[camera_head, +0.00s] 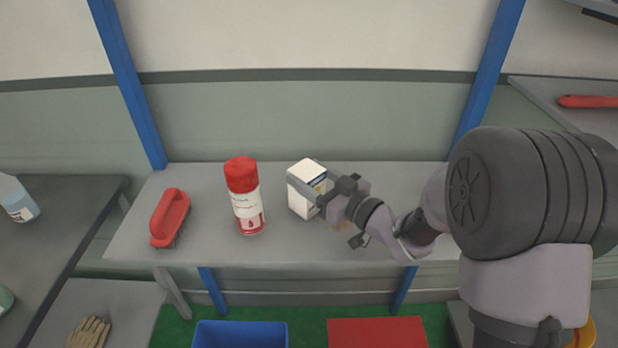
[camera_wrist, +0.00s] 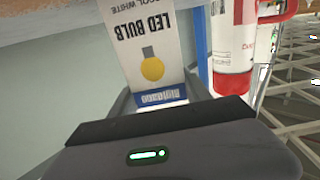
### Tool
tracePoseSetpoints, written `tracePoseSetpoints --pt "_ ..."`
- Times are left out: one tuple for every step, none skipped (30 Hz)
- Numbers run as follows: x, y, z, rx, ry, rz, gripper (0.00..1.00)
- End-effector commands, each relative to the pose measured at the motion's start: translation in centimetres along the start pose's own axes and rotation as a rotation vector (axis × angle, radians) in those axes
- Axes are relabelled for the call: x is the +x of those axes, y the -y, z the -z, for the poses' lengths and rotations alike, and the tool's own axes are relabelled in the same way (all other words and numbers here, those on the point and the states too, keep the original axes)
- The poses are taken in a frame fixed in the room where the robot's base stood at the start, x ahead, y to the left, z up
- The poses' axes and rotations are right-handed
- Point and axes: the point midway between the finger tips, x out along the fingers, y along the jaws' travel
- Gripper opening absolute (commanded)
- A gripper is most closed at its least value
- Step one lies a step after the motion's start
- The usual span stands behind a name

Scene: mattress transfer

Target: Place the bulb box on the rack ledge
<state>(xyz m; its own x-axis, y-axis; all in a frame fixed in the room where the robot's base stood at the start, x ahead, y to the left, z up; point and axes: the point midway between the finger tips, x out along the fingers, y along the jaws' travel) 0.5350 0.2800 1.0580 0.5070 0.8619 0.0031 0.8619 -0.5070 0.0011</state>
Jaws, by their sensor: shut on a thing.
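The bulb box (camera_head: 305,188) is a white carton standing at the middle of the grey rack ledge (camera_head: 280,252). In the wrist view the bulb box (camera_wrist: 146,45) appears upside down, with LED BULB lettering and a yellow bulb picture. My gripper (camera_head: 318,192) reaches in from the right and is shut on the box, with a finger along its side. In the wrist view my gripper (camera_wrist: 158,98) has its fingers on either side of the box. The box looks upright and at or just above the ledge; I cannot tell whether it touches.
A red-capped spray can (camera_head: 247,205) stands left of the box, and a red brush (camera_head: 170,218) lies farther left. Blue posts (camera_head: 128,85) flank the ledge. A blue bin (camera_head: 240,335) and a red bin (camera_head: 377,332) sit below. The ledge between can and box is narrow but clear.

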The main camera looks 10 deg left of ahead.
Motion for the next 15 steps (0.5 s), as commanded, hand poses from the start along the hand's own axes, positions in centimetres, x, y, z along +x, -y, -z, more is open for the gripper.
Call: tracePoseSetpoints --pt "-0.01 0.0 -0.01 0.0 0.0 0.0 0.16" --pt "-0.01 0.0 -0.1 0.0 0.0 0.0 0.16" --pt "-0.01 0.0 -0.26 0.0 0.0 0.0 0.16" --pt "-0.02 0.0 -0.35 0.0 0.0 0.0 0.16" --pt "-0.02 0.0 -0.43 0.0 0.0 0.0 0.16" --pt "-0.02 0.0 -0.31 0.0 0.0 0.0 0.64" --pt "-0.02 0.0 -0.28 0.0 0.0 0.0 0.69" --pt "-0.02 0.0 -0.27 0.0 0.0 0.0 0.75" --pt "-0.02 0.0 -0.26 0.0 0.0 0.0 0.78" --pt "-0.02 0.0 -0.26 0.0 0.0 0.0 0.78" --pt "-0.02 0.0 -0.26 0.0 0.0 0.0 0.78" --pt "-0.02 0.0 -0.26 0.0 0.0 0.0 0.78" --pt "-0.02 0.0 -0.26 0.0 0.0 0.0 0.78" --pt "-0.03 0.0 -0.26 0.0 0.0 0.0 0.78" --pt "-0.03 0.0 -0.26 0.0 0.0 0.0 0.78"
